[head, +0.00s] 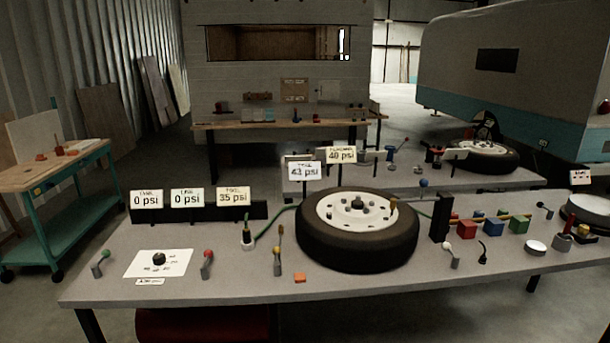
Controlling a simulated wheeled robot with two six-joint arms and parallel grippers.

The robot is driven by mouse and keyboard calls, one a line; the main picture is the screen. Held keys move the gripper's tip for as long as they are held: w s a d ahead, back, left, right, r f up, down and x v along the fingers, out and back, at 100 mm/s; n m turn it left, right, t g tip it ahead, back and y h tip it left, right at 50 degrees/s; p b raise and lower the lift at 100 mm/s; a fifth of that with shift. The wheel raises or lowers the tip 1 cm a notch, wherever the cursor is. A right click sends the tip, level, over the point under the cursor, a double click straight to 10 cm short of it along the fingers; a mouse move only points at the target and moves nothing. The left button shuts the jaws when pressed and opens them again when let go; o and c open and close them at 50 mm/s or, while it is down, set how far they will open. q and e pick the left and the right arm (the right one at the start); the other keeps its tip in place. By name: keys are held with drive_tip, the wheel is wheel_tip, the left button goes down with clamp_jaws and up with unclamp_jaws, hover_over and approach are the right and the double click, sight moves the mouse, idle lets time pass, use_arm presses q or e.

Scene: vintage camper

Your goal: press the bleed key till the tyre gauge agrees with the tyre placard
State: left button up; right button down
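The tyre gauge (304,171) is a white card reading 43 psi, standing behind the wheel. The tyre placard (341,155) is a cream card reading 40 psi, just right of it and a little higher. The black tyre (357,250) lies flat on the grey bench with its white rim up. No part is legibly marked as the bleed key. Neither of my grippers is in view.
Three cards at the left read 0 psi (146,199), 0 psi (187,197) and 35 psi (233,196). A red-knobbed lever (207,263) stands by a white dial plate (158,263). Coloured blocks (466,229) and a black post (441,217) are right of the tyre.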

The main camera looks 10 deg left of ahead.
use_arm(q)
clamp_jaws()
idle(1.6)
